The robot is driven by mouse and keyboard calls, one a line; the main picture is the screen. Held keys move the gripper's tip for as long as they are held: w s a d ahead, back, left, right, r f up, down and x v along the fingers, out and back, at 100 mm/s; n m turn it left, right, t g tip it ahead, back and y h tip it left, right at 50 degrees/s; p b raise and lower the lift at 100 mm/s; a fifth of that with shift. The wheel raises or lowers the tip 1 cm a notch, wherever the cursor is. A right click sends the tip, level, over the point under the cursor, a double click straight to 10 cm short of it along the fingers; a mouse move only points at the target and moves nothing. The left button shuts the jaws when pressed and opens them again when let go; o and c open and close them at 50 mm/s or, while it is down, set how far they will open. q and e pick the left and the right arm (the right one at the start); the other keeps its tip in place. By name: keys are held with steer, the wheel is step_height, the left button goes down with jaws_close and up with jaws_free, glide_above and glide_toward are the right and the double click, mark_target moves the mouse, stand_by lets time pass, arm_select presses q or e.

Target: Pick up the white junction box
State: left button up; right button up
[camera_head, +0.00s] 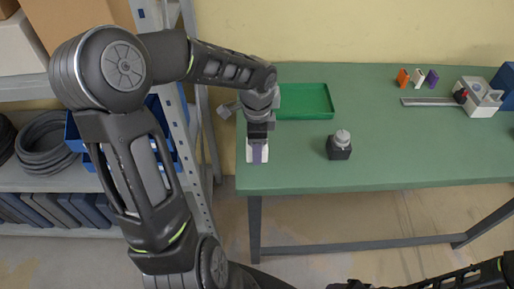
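A small white box (249,155) with a purple part (257,153) on it sits at the near left corner of the green table. My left gripper (257,133) points down right at this box from its far side. The gripper's fingers are dark and small here, so I cannot tell whether they are open or shut, or whether they touch the box. Part of the box is hidden behind the gripper. My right arm enters low at the right, and its gripper end (350,285) is cut by the bottom edge, below the table.
A green tray (305,92) lies behind the gripper. A dark block with a grey knob (341,139) stands to the right. Orange, white and purple pieces (418,77), a grey bar (430,101), a white holder (485,107) and a blue bin (507,80) stand at right. Shelving is left.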

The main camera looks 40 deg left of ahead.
arm_select(q)
steer(key=c, duration=0.8)
step_height(320, 180, up, 10)
steer(key=shift+r, duration=0.1)
stand_by(0.7)
